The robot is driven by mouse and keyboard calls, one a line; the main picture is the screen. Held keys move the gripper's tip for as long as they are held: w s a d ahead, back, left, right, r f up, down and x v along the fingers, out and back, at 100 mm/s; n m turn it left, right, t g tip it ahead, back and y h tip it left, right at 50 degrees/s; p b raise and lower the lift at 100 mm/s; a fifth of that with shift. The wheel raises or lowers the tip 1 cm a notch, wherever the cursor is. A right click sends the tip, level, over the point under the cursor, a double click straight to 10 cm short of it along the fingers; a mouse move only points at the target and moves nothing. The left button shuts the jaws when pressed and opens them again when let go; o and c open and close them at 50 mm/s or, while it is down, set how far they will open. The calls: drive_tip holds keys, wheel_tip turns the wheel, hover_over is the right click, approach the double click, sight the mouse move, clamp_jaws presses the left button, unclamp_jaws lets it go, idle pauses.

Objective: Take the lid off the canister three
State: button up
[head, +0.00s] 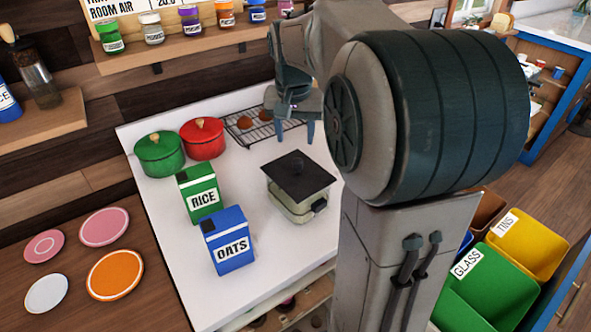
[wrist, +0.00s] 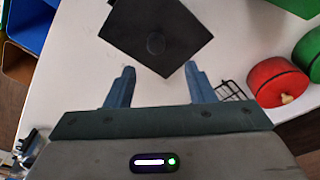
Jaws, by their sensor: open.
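The lid has a round dark knob (head: 297,166). No number shows on the canister, so I cannot tell whether it is canister three. My gripper (head: 295,138) is open and empty, above and behind the lid in the head view. In the wrist view, my gripper (wrist: 159,72) has its two blue fingers apart, with the lid (wrist: 175,30) and knob (wrist: 156,43) beyond the fingertips, not touching. The lid hides most of the canister there.
A blue oats box (head: 229,243) and green rice box (head: 199,196) stand left of the canister. Green (head: 159,157) and red (head: 203,142) pots and a wire rack (head: 250,126) are behind. Bins (head: 510,280) stand right of the counter. Bare counter lies around the canister.

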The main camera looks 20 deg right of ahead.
sight(298, 160)
drive_tip(key=f, duration=0.3)
drive_tip(key=shift+w+d+f, duration=0.1)
drive_tip(key=shift+w+f, duration=0.1)
drive_tip(key=shift+f, duration=0.05)
drive_tip(key=shift+d+f+p, duration=0.15)
drive_tip(key=shift+f+p, duration=0.15)
drive_tip(key=shift+f, duration=1.1)
drive_tip(key=shift+d+f+p, duration=0.15)
drive_tip(key=shift+f+p, duration=0.1)
drive_tip(key=shift+f, duration=1.1)
drive_tip(key=c, duration=1.1)
